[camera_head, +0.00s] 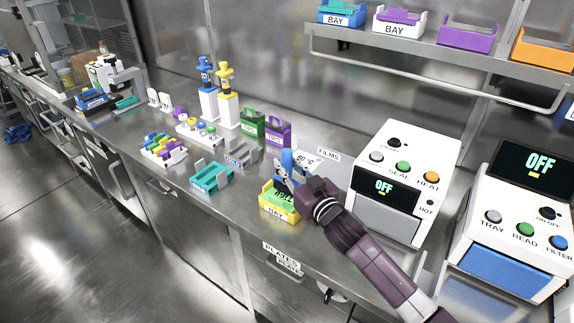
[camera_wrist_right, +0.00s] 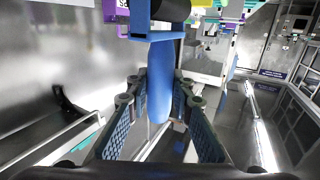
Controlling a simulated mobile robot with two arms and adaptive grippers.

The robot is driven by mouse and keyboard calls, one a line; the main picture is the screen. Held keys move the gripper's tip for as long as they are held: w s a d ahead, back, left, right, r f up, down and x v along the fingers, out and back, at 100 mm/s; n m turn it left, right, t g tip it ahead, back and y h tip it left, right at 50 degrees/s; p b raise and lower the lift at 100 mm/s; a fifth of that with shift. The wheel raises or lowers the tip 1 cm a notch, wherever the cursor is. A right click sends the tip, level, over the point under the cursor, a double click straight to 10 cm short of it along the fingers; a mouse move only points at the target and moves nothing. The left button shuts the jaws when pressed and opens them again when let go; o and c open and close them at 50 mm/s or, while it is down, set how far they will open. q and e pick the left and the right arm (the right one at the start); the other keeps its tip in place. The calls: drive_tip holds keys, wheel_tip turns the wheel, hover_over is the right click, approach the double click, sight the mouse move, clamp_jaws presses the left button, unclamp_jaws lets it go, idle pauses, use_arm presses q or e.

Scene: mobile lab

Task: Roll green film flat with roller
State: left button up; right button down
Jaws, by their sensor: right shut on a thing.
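A green piece with dark lettering (camera_head: 283,197), likely the green film, lies in the yellow BAY tray (camera_head: 278,214), just below and left of the gripper. The gripper hides part of the tray's far side. My left gripper is not in view.
A white HEAT machine (camera_head: 405,170) stands right of my arm, beside another white machine (camera_head: 515,215). A teal tray (camera_head: 211,178), grey rack (camera_head: 241,154) and green and purple carriers (camera_head: 252,124) stand left and behind. The counter's front edge is close to the yellow tray.

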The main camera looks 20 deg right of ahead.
drive_tip(key=shift+f, duration=0.45)
idle(0.6)
drive_tip(key=shift+w+d, duration=0.15)
drive_tip(key=shift+d, duration=0.15)
idle(0.3)
drive_tip(key=shift+w+d+r, duration=0.1)
drive_tip(key=shift+w+d, duration=0.1)
drive_tip(key=shift+d, duration=0.05)
drive_tip(key=shift+w+d+p, duration=0.2)
drive_tip(key=shift+p, duration=0.2)
idle(0.4)
drive_tip(key=shift+s+a, duration=0.5)
drive_tip(key=shift+a, duration=0.1)
drive_tip(key=shift+a+p, duration=0.1)
drive_tip(key=shift+p, duration=0.25)
drive_tip(key=shift+s+a, duration=0.4)
drive_tip(key=shift+a, duration=0.05)
